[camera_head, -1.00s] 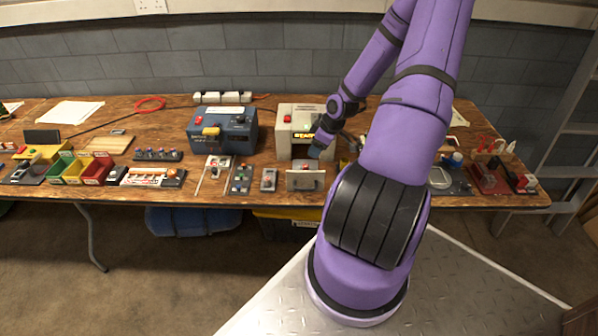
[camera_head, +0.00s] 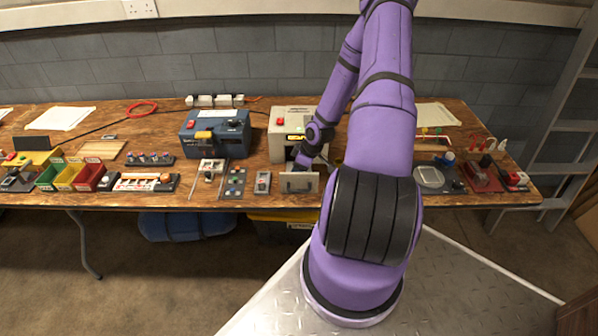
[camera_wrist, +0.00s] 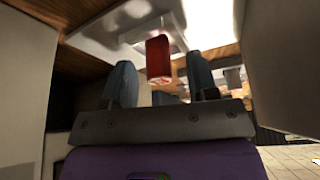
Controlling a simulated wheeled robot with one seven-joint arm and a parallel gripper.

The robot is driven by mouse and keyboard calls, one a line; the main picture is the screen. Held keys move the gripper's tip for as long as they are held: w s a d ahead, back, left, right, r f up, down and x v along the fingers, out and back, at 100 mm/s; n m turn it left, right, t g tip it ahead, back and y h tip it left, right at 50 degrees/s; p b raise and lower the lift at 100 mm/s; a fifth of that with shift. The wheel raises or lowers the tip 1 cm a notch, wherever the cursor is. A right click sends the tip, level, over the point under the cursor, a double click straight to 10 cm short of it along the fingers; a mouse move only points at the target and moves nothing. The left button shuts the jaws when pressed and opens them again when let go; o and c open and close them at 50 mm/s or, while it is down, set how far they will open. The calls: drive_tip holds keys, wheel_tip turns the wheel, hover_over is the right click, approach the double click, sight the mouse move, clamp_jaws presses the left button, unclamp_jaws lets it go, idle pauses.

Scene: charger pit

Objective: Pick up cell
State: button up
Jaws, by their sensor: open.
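The cell shows as a red cylinder (camera_wrist: 158,58) in the wrist view, against a pale, bright surface. My gripper (camera_wrist: 161,78) is open, with one blue-grey finger on each side of the cell in the picture. I cannot tell whether either finger touches it. In the head view my gripper (camera_head: 300,164) is low at the front of a beige box (camera_head: 284,122), just behind a grey panel with a handle (camera_head: 299,183). The cell cannot be made out in the head view.
Pale walls stand close on both sides of my gripper in the wrist view. A blue machine (camera_head: 215,134) stands left of the beige box. Small switch blocks (camera_head: 233,184) lie left of the panel. Coloured bins (camera_head: 70,176) are farther left, and a red tray (camera_head: 482,178) is at right.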

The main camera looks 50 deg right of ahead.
drive_tip(key=shift+c, duration=0.3)
clamp_jaws()
